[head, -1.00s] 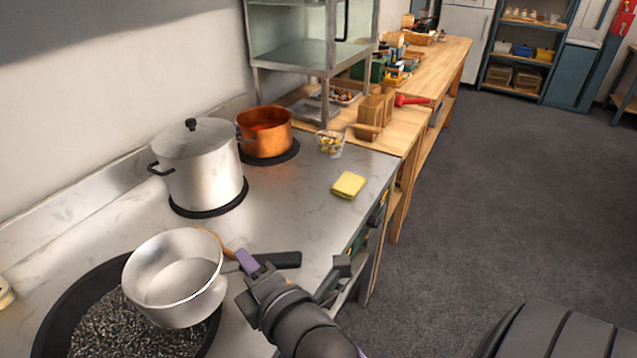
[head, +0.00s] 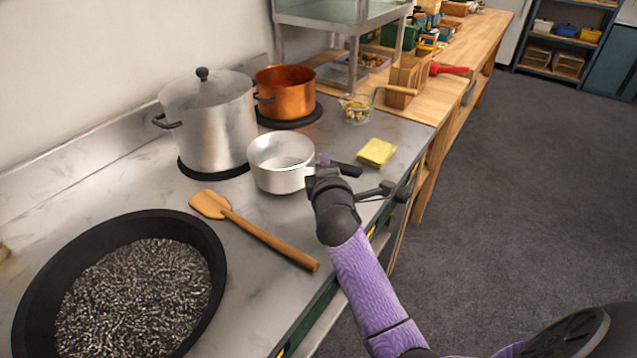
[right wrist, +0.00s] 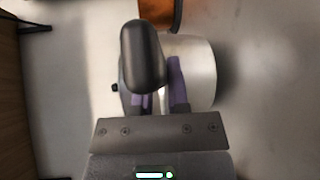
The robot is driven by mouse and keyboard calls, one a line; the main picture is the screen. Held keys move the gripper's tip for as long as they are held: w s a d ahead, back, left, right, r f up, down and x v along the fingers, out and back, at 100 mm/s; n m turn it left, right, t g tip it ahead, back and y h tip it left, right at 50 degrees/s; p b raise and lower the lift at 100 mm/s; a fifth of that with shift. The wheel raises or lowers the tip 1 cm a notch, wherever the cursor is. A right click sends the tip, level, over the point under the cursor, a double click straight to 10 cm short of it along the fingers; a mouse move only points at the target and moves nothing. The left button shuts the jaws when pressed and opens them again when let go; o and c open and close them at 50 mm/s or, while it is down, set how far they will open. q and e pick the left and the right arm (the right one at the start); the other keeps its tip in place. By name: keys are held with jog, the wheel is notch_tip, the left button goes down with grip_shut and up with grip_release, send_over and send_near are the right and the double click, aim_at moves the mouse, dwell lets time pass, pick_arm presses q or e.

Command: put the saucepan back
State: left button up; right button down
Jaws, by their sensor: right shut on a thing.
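The saucepan (head: 281,165) is a pale metal pan with a dark handle. In the head view it is at the counter's middle, right of the tall lidded pot. My right gripper (head: 322,168) is shut on its handle at the pan's right side. I cannot tell whether the pan's base touches the counter. In the right wrist view the dark handle stands between the purple fingers of my right gripper (right wrist: 160,95), with the saucepan's pale wall (right wrist: 195,72) behind. My left gripper is not in view.
A tall lidded pot (head: 210,125) and a copper pot (head: 287,95) stand behind the pan. A wooden spatula (head: 255,230) and a wide black pan (head: 200,235) of dark grains lie in front. A yellow sponge (head: 376,152) and a glass bowl (head: 356,108) are to the right.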

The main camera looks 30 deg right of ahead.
jog(key=shift+f, duration=0.9)
jog(key=shift+r, duration=0.15)
jog(key=c, duration=0.6)
grip_release()
jog(key=shift+s+a, duration=0.15)
jog(key=shift+s, duration=0.15)
jog(key=p+v, duration=0.3)
jog(key=v, duration=0.8)
jog(key=shift+s, duration=0.2)
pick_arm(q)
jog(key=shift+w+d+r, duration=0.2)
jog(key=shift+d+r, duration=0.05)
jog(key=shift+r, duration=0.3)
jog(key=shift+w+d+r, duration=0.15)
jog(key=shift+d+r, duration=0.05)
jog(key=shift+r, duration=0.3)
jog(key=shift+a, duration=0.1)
